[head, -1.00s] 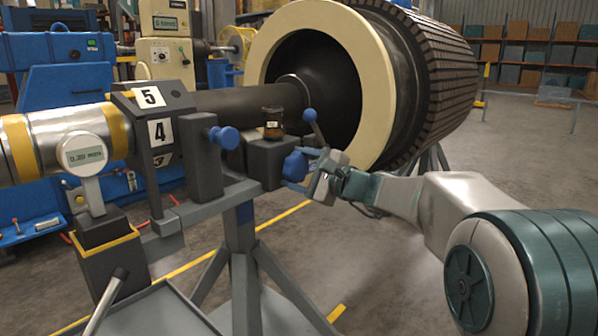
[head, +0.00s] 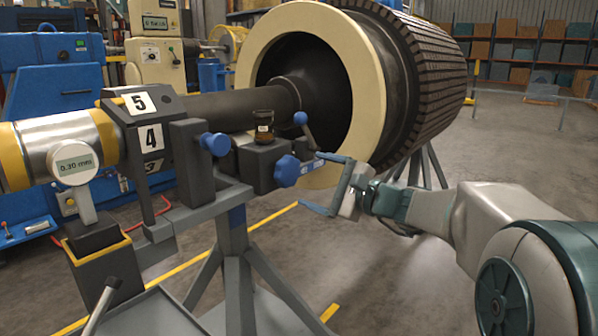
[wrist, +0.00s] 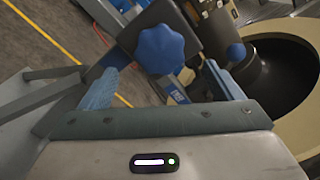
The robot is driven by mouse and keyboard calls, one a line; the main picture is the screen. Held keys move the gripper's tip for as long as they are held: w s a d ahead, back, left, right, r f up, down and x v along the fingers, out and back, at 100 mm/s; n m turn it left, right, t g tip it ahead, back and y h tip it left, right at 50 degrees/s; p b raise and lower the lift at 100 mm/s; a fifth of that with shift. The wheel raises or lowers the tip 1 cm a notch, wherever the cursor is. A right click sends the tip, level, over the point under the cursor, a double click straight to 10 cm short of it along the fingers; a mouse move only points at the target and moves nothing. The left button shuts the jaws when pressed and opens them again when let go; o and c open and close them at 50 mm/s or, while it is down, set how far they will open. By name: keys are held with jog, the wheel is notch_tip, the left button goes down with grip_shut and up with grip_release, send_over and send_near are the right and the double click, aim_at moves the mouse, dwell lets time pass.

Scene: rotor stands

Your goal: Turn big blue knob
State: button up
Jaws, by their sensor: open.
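The big blue knob (head: 287,170) is a lobed knob on the front of a dark block on the stand. In the wrist view the knob (wrist: 160,48) shows face-on, beyond and between my fingertips. My gripper (head: 318,183) is open and empty, to the right of the knob in the head view, with a gap to it. In the wrist view my gripper (wrist: 163,85) has one blue finger on each side, spread wider than the knob. Nothing hides the knob's front.
A lever with a blue ball (head: 300,118) rises just right of the knob's block. A glass jar (head: 264,127) stands on the block. A smaller blue knob (head: 215,144) is to the left. The big rotor (head: 425,85) is behind. A gauge (head: 75,163) seems to read 0.30 mm.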

jog(key=v, duration=0.6)
jog(key=shift+p, duration=0.4)
jog(key=s+a+r+n+g+h+p, duration=0.1)
jog(key=s+r+n+g+h+p, duration=0.2)
jog(key=s+p, duration=0.5)
jog(key=s+a+r+n+g+h+p, duration=0.15)
jog(key=s+n+g+p, duration=0.25)
jog(key=s+p, duration=0.4)
jog(key=s+d+r+n+g+h+p, duration=0.1)
jog(key=s+d+r+n+h+p, duration=0.6)
jog(key=p, duration=1)
jog(key=s+d+h, duration=0.2)
jog(key=shift+d+r+h, duration=0.35)
jog(key=shift+r, duration=0.05)
